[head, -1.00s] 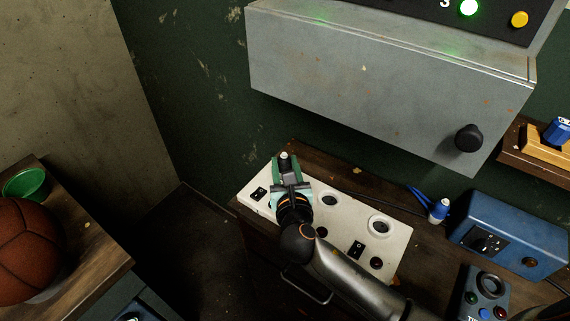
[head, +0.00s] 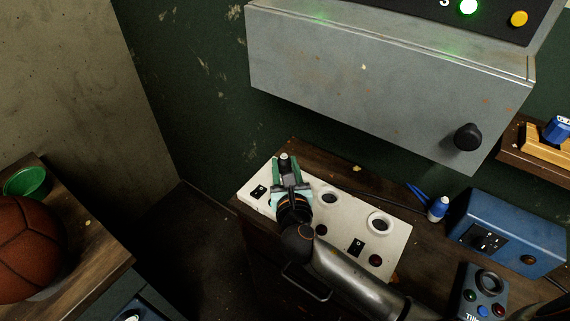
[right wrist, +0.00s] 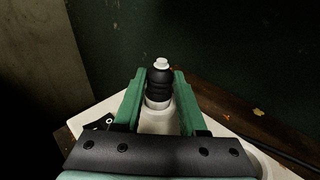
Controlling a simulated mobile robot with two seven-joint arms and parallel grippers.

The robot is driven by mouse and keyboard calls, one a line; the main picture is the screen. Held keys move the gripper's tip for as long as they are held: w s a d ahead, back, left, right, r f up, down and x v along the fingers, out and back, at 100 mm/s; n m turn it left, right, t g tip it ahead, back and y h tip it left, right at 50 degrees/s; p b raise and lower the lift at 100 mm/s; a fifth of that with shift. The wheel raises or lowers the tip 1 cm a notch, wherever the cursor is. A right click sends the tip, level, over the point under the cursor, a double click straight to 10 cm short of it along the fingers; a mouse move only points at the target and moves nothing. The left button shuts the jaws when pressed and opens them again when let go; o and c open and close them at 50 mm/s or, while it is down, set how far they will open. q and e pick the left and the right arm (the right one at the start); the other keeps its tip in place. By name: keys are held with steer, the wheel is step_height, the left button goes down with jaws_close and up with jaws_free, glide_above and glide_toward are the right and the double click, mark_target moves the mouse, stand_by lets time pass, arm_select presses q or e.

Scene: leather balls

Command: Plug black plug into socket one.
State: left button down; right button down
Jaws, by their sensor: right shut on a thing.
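A pale socket panel (head: 345,225) lies on the wooden bench with round sockets and small switches. My right gripper (head: 286,168) is over its left part, with its green fingers around the black plug. In the right wrist view the black plug (right wrist: 160,84) has a ribbed body and a white tip. It stands upright between the two green fingers (right wrist: 158,100), with a white ring at its base. Whether it is seated in the socket below is hidden by the gripper. My left gripper is not in view.
A grey metal cabinet (head: 370,90) with a black knob (head: 467,137) overhangs the bench behind the panel. A blue box (head: 510,235), a blue-white bottle (head: 438,208) and a button box (head: 486,290) stand to the right. A basketball (head: 25,250) and green bowl (head: 27,183) are at left.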

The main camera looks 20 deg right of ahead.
steer(key=shift+f, duration=0.15)
steer(key=shift+c, duration=1.9)
jaws_free()
